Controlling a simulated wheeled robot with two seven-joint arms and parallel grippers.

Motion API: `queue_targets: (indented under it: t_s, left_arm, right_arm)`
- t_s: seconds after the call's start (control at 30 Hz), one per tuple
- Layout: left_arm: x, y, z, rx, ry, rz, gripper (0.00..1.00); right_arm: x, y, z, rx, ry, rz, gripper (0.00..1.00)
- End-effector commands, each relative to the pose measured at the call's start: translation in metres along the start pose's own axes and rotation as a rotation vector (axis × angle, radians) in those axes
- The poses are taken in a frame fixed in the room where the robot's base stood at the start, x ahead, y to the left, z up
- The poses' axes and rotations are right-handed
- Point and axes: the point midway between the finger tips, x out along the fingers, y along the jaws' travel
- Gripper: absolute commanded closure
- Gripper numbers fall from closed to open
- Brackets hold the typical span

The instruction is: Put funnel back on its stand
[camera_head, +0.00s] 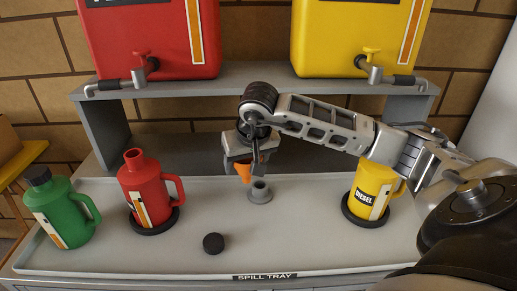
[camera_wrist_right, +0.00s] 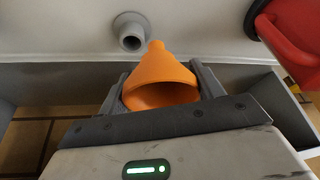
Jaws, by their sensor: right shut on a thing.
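The orange funnel (camera_head: 244,173) is in the jaws of my right gripper (camera_head: 247,164), mostly hidden by them in the head view. In the right wrist view the funnel (camera_wrist_right: 160,80) sits between the two fingers, its narrow spout pointing away from the gripper. The grey stand (camera_head: 260,191), a short ringed tube with a flared base, is on the spill tray just below and right of the funnel. In the right wrist view the stand (camera_wrist_right: 131,33) is empty, a little left of the spout and apart from it. My left gripper is not in view.
On the spill tray (camera_head: 330,255) are a green jug (camera_head: 62,212), a red jug (camera_head: 143,190) and a yellow DIESEL jug (camera_head: 371,190). A black cap (camera_head: 213,243) lies in front. Red and yellow tanks (camera_head: 150,35) with taps stand on a grey shelf (camera_head: 270,80) behind.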

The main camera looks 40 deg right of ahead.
Motion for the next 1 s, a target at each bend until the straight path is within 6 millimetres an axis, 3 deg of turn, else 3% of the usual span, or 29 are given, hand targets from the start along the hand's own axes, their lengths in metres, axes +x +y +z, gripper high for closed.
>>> queue_targets:
  t_s: [0.03, 0.1, 0.2, 0.47, 0.8, 1.0]
  left_arm:
    - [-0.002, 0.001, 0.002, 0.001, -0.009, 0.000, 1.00]
    - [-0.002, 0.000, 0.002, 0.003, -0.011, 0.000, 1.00]
    - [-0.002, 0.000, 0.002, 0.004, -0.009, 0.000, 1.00]
    - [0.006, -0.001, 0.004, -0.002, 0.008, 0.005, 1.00]
    - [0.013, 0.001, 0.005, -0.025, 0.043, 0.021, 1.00]
    - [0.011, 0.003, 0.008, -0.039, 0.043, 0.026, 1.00]
  right_arm:
    - [0.003, 0.016, -0.005, 0.027, 0.000, 0.019, 0.56]
    - [0.005, 0.030, -0.011, 0.049, 0.006, 0.034, 0.56]
    - [0.007, 0.041, -0.015, 0.065, 0.011, 0.044, 0.56]
    - [0.021, 0.043, -0.010, 0.067, 0.011, 0.045, 0.56]
    - [0.053, 0.043, 0.004, 0.066, 0.011, 0.044, 0.56]
    - [0.060, 0.043, 0.006, 0.066, 0.012, 0.044, 0.56]
